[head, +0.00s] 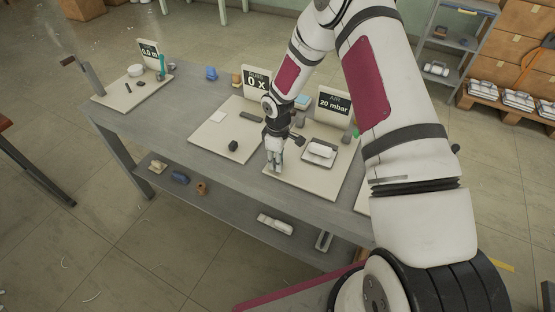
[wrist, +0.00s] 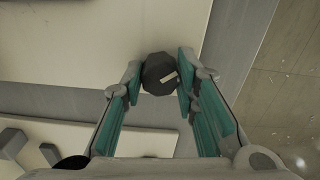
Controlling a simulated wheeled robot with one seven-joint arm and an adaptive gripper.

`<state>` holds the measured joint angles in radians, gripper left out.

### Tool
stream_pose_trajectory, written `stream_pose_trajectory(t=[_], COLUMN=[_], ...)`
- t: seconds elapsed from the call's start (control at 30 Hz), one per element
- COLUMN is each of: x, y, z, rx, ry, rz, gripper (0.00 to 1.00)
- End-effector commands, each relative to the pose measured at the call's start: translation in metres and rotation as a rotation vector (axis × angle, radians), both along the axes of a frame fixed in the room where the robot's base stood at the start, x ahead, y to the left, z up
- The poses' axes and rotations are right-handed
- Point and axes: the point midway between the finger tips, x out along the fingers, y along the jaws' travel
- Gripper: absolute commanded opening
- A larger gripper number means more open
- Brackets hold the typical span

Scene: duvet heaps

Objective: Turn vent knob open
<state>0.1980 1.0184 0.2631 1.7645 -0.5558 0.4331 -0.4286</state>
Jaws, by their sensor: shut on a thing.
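The vent knob (wrist: 157,72) is a dark, many-sided knob with a short white mark, seen from above in the wrist view. The mark slants, pointing to the right and slightly up in that view. My gripper (wrist: 160,80) is shut on the knob, with a teal-padded finger on each side. In the head view my gripper (head: 274,168) reaches down to the left front part of the pale board (head: 310,187) with the "20 mbar" display (head: 334,104). The knob is hidden behind my gripper there.
A middle board (head: 215,140) holds a separate dark knob (head: 233,146) and a "0 X" display (head: 257,83). A white device (head: 320,151) stands right of my gripper. Another board (head: 120,96) lies at the far left of the grey bench (head: 190,97). Its lower shelf holds small items.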

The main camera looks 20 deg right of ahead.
Motion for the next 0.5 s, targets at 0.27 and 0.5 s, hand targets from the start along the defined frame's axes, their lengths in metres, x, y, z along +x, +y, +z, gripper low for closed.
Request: stream_pose_trajectory(t=[0.27, 0.5], x=[0.0011, 0.001], y=[0.0005, 0.0009], z=[-0.0002, -0.0004], rx=[-0.001, 0.0], ry=[-0.001, 0.0], rz=[-0.22, -0.449], gripper=[0.0, 0.0])
